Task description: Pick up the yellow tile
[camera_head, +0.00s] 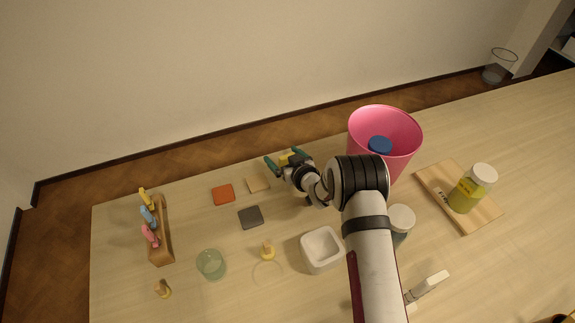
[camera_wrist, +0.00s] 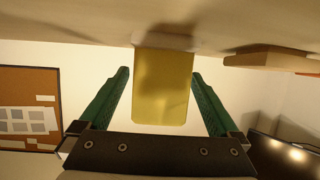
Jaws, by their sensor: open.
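The yellow tile (camera_wrist: 163,90) shows in the wrist view as a flat yellow plate between the two green fingers of my gripper (camera_wrist: 160,75). The fingers are open, one on each side, with a narrow gap to the tile's edges. The tile's far end meets a pale surface by the table (camera_wrist: 70,25). In the head view my gripper (camera_head: 287,159) is low at the table's back edge. Only a small bit of the yellow tile (camera_head: 285,158) shows there, the rest being hidden by my gripper.
A beige tile (camera_head: 258,184), an orange tile (camera_head: 223,194) and a dark grey tile (camera_head: 250,217) lie left of my gripper. A pink bucket (camera_head: 404,148) stands close on the right. A white square bowl (camera_head: 307,258) and a green glass (camera_head: 211,265) stand in front.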

